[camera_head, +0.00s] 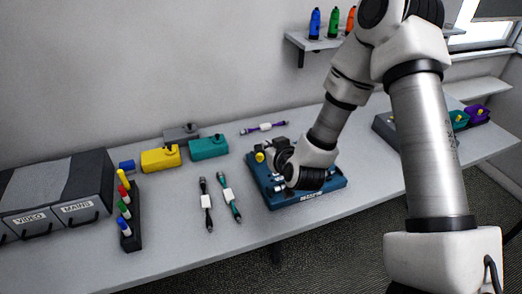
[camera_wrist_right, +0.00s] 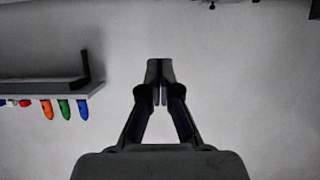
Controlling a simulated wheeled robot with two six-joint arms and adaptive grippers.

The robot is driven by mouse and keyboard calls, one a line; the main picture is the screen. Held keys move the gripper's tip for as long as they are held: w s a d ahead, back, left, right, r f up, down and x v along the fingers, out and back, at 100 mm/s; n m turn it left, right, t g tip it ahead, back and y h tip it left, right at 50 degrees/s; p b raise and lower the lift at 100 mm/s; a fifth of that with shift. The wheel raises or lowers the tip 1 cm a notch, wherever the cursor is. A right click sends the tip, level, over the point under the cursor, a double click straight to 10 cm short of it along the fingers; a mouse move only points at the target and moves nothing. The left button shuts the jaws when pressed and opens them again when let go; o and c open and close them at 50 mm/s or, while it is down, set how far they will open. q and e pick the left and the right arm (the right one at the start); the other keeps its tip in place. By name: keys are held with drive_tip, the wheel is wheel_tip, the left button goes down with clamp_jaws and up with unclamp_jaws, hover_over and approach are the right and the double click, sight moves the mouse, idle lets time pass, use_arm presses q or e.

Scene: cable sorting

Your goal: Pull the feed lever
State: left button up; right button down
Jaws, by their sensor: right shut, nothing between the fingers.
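A blue machine (camera_head: 335,183) stands on the table, with a label on its front edge. A small yellow knob (camera_head: 259,157) shows at its left back; it looks like the end of the feed lever, whose shaft I cannot make out. My right gripper (camera_head: 272,149) is at the machine, close to the knob in the picture; whether they touch cannot be told. In the right wrist view my right gripper (camera_wrist_right: 160,80) is shut and empty, with only the wall behind it. My wrist hides much of the machine's top. My left gripper is not in view.
Left of the machine lie two cables (camera_head: 207,203) (camera_head: 231,199); a purple one (camera_head: 264,127) lies behind. Yellow (camera_head: 160,159) and teal (camera_head: 208,148) boxes, a plug rack (camera_head: 127,215) and labelled drawers (camera_head: 60,195) stand farther left. A shelf (camera_head: 310,43) with bottles hangs above.

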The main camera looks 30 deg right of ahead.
drive_tip(key=p, duration=0.2)
hover_over(261, 160)
drive_tip(key=f, duration=0.3)
drive_tip(key=shift+w, duration=0.3)
drive_tip(key=f, duration=0.2)
drive_tip(key=f+p, duration=0.1)
drive_tip(key=f, duration=0.1)
drive_tip(key=shift+s+f, duration=0.1)
drive_tip(key=shift+s, duration=0.2)
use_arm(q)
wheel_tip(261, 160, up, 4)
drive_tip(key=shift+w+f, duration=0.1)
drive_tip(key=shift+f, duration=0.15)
